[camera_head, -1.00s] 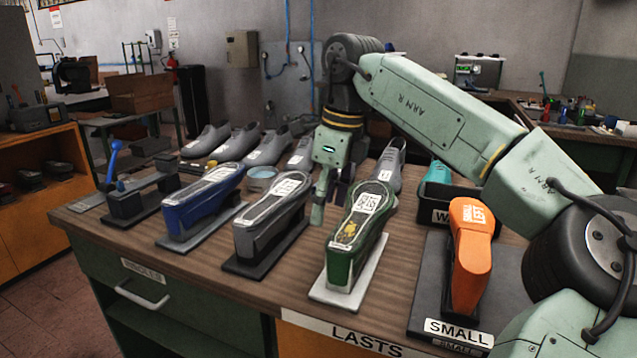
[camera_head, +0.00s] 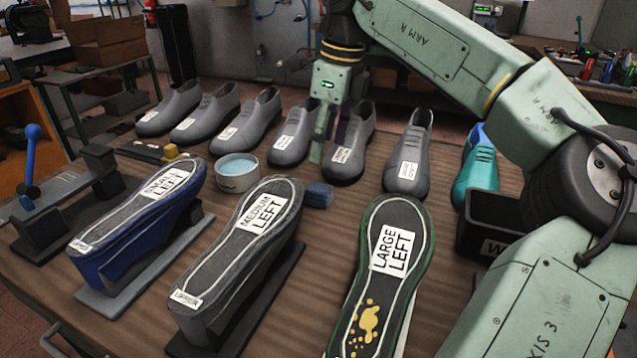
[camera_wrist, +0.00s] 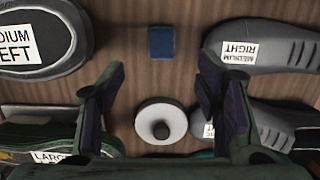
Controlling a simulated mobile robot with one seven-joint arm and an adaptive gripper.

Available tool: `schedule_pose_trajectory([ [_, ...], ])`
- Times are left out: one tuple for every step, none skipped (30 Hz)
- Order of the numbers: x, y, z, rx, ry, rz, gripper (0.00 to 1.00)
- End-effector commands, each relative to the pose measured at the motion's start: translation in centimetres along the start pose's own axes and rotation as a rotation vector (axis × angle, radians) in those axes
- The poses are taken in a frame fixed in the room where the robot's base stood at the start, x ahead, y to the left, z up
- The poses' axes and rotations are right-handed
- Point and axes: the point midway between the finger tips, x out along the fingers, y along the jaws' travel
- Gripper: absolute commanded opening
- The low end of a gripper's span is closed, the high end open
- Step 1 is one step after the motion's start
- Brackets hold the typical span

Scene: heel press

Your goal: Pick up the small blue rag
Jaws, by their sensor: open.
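The small blue rag (camera_head: 319,195) is a compact dark-blue block lying on the wooden bench. It lies between the medium left last (camera_head: 263,215) and the row of grey shoes. It also shows in the wrist view (camera_wrist: 161,42), at top centre, beyond my fingertips and uncovered. My gripper (camera_head: 330,147) hangs behind the rag in the head view, in front of the grey shoes. In the wrist view my gripper (camera_wrist: 160,80) has its fingers spread wide with nothing held between them.
A round tin with pale blue content (camera_head: 238,172) stands left of the rag. The large left last (camera_head: 392,245) stands to its right. Grey shoes (camera_head: 292,138) line the back. A pale disc with a dark knob (camera_wrist: 161,122) shows between my fingers, its nature unclear.

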Motion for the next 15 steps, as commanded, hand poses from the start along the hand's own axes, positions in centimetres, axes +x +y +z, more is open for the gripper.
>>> schedule_pose_trajectory([
  [0.8, 0.0, -0.1, 0.000, 0.002, 0.004, 0.58],
  [1.3, 0.0, -0.1, 0.000, 0.001, 0.004, 0.58],
  [2.0, 0.1, -0.1, -0.001, 0.001, 0.004, 0.58],
  [2.5, 0.1, -0.1, -0.001, 0.001, 0.004, 0.58],
  [2.9, 0.0, -0.1, -0.001, 0.001, 0.003, 0.58],
  [3.5, 0.0, -0.1, -0.001, 0.002, 0.003, 0.58],
  [3.8, 0.0, 0.0, -0.001, 0.001, 0.003, 0.58],
  [4.1, 0.0, 0.0, -0.001, 0.000, 0.002, 0.58],
  [4.5, 0.0, 0.0, -0.002, 0.000, 0.002, 0.58],
  [4.6, 0.0, 0.0, -0.002, 0.000, 0.002, 0.58],
  [4.8, 0.0, 0.0, -0.001, 0.000, 0.002, 0.58],
  [5.0, 0.0, 0.0, -0.001, 0.001, 0.002, 0.58],
  [5.3, -0.1, 0.0, -0.001, 0.001, 0.003, 0.58],
  [5.5, -0.1, 0.0, 0.000, 0.000, 0.003, 0.58],
  [6.1, -0.2, 0.0, -0.001, 0.001, 0.003, 0.58],
])
